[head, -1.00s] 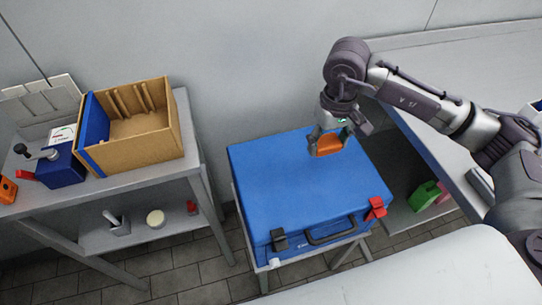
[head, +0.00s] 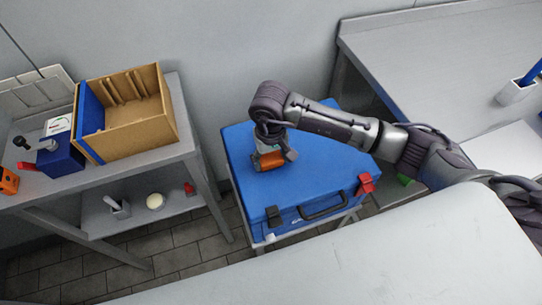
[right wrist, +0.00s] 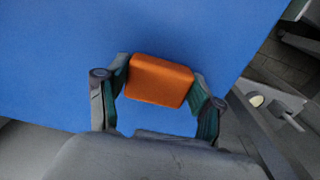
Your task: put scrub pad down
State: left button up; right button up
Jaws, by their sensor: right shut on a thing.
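The orange scrub pad (head: 269,161) is held between the fingers of my right gripper (head: 272,160), over the left part of the blue case (head: 300,188). In the right wrist view, the pad (right wrist: 160,80) sits squarely between the two fingertips, with the blue case lid (right wrist: 60,50) filling the background behind it. I cannot tell whether the pad touches the lid. The case is closed, with a black latch, a red latch and a handle on its front. My left gripper is not in view.
A grey shelf table (head: 190,112) at left carries an open cardboard box (head: 142,128) and a dark blue device (head: 60,155). A grey worktop (head: 440,55) stands at right. The rest of the case lid is clear.

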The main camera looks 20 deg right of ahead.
aim_at(271, 159)
jog(key=shift+f, duration=0.2)
jog(key=shift+f+b, duration=0.15)
jog(key=shift+b, duration=0.15)
jog(key=o, duration=1.2)
jog(key=shift+w+r+p, duration=0.1)
jog(key=shift+r+p, duration=0.25)
jog(key=shift+r, duration=0.05)
notch_tip(271, 159, up, 12)
jog(key=b, duration=0.1)
jog(key=shift+f+b, duration=0.15)
jog(key=shift+b, duration=0.2)
